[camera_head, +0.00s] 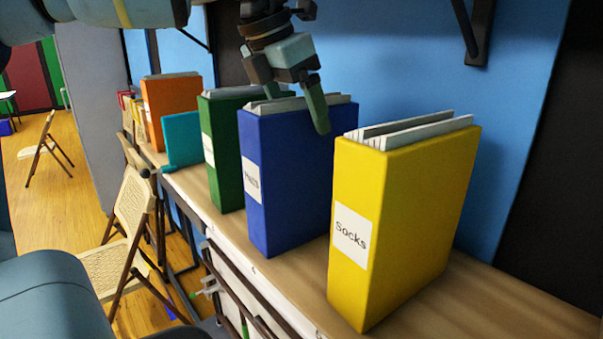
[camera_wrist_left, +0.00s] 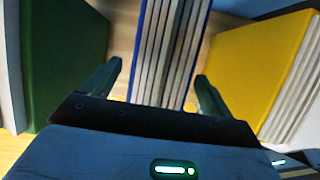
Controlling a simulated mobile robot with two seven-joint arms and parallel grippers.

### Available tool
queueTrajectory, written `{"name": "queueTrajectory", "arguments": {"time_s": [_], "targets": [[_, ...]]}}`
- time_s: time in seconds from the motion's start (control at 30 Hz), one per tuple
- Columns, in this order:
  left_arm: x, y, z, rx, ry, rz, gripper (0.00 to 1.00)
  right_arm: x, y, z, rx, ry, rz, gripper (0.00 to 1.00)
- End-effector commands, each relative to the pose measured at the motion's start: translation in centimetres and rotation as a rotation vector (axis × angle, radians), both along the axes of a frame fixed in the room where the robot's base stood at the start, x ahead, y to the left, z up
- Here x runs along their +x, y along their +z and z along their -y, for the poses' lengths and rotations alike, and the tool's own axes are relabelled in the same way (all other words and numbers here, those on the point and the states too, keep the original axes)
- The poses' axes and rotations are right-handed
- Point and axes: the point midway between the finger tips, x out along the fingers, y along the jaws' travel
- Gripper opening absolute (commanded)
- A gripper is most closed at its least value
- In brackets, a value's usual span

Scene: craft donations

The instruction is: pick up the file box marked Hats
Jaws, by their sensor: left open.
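The blue file box (camera_head: 290,185) stands upright on the wooden shelf between the green and yellow boxes. Its white label is small and appears to read Hats. My left gripper (camera_head: 296,106) is at the top of the blue box, pointing down and open. In the left wrist view the blue box (camera_wrist_left: 168,50), with its pale sheets, lies between the two spread fingers, with a gap visible on each side. One finger shows in front of the box's right top end in the head view. My right gripper is not in view.
A yellow box (camera_head: 405,215) marked Socks stands close on the right. A green box (camera_head: 225,150) stands close on the left, with a teal item (camera_head: 182,138) and an orange box (camera_head: 172,108) beyond. The blue wall is behind; folding chairs (camera_head: 130,225) stand left of the shelf.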

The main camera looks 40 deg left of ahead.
Motion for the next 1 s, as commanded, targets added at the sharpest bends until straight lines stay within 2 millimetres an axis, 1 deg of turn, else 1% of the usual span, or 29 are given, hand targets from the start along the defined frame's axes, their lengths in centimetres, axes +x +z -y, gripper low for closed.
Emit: {"name": "queueTrajectory", "arguments": {"time_s": [0.07,0.23,1.0], "targets": [[0.7,-0.1,0.1,0.001,-0.001,-0.001,0.85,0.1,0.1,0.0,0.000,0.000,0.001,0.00],[0.9,-1.0,0.2,0.000,-0.001,0.003,0.85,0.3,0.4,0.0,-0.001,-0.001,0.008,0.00],[1.0,-1.6,0.2,-0.001,-0.001,0.001,0.85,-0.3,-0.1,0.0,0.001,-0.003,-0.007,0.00]]}}
